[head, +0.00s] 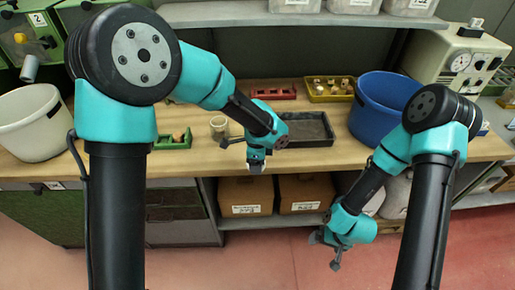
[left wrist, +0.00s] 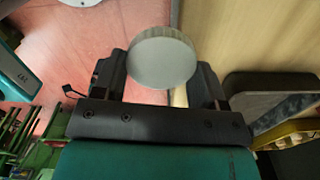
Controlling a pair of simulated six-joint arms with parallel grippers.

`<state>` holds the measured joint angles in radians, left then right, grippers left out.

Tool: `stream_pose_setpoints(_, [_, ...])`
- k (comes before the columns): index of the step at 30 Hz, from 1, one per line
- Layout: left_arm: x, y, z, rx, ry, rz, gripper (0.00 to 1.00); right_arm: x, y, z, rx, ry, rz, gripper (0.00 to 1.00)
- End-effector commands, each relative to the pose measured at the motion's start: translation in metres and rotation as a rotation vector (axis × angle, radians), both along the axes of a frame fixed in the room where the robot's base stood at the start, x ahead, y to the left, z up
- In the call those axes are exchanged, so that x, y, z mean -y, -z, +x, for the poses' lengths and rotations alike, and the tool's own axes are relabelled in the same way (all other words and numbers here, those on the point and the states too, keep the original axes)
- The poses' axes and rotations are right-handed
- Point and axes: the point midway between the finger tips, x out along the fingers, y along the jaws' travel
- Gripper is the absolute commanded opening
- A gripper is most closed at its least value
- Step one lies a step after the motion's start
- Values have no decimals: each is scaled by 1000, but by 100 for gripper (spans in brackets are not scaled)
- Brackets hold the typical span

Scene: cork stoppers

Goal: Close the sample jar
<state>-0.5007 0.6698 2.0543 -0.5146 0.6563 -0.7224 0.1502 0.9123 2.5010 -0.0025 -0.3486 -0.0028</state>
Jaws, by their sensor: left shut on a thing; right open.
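My left gripper (head: 257,165) is shut on a pale grey round lid (left wrist: 162,60), which shows between its fingers in the left wrist view. In the head view this gripper is at the table's front edge, and the lid is too small there to make out well. A small pale cylinder (head: 219,127), which looks like the sample jar, stands on the table to the left of this gripper, partly behind its arm. Whether its top is open is too small to tell. My right gripper (head: 328,246) is open and empty, low in front of the shelf under the table.
A dark tray (head: 308,141), a red rack (head: 273,95) and a yellow tray (head: 329,99) lie further right and back. A blue bucket (head: 380,105) and white bucket (head: 30,125) flank the table (head: 190,170).

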Motion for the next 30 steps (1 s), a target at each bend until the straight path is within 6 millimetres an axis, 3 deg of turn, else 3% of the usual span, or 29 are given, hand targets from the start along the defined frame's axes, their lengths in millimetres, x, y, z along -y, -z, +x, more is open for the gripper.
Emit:
stream_pose_setpoints(3, [1, -2, -16, 0, 3, 1, 44, 0, 0, 0, 0, 0, 0, 100])
stream_pose_setpoints(9, [1, -2, -26, 0, 1, 1, 44, 0, 0, 0, 0, 0, 0, 100])
stream_pose_setpoints(25, [1, -2, -26, 0, -4, 0, 44, 0, 0, 0, 0, 0, 0, 100])
stream_pose_setpoints(30, [-8, -4, -17, 1, -85, -1, 44, 0, 0, 0, 0, 0, 0, 100])
